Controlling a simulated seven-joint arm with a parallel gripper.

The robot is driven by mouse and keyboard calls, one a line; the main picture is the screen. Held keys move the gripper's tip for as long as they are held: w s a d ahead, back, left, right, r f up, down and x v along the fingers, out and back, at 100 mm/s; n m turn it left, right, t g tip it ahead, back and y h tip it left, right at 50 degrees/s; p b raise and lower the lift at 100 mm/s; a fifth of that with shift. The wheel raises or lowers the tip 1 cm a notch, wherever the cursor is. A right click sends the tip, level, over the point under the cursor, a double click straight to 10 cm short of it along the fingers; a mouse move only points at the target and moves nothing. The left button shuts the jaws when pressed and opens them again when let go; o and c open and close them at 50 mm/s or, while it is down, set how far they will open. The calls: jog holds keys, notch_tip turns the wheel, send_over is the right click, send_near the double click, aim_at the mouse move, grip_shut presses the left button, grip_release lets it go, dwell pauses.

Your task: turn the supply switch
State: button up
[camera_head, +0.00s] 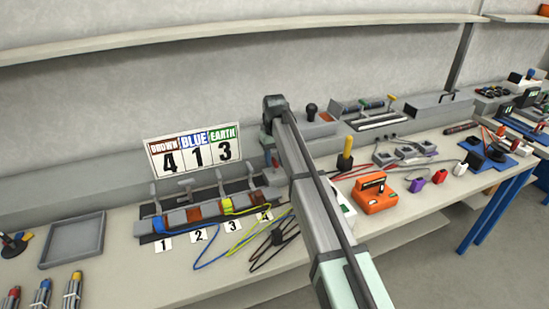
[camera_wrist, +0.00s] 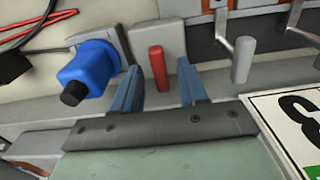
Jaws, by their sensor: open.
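The supply switch appears to be the upright red lever (camera_wrist: 158,68) on a grey mount, seen in the wrist view. A small red part (camera_head: 275,158) below my gripper in the head view looks like the same lever. My gripper (camera_wrist: 160,82) is open, with one blue-grey finger on each side of the lever. Gaps show between the lever and both fingers. In the head view my gripper (camera_head: 268,143) is mostly hidden by my own arm, right of the number sign.
A blue plug (camera_wrist: 88,72) sits close to one finger. A grey lever (camera_wrist: 243,60) stands on the other side. The sign (camera_head: 195,150) reads brown 4, blue 1, earth 3. Numbered sockets (camera_head: 195,213) with coloured cables lie in front. An orange device (camera_head: 374,194) stands right.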

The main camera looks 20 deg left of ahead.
grip_shut()
dwell(0.5)
jog(key=m, duration=0.4)
jog(key=shift+m, duration=0.4)
jog(key=m, duration=0.4)
jog(key=shift+m, duration=0.3)
jog(key=m, duration=0.4)
jog(key=shift+m, duration=2.2)
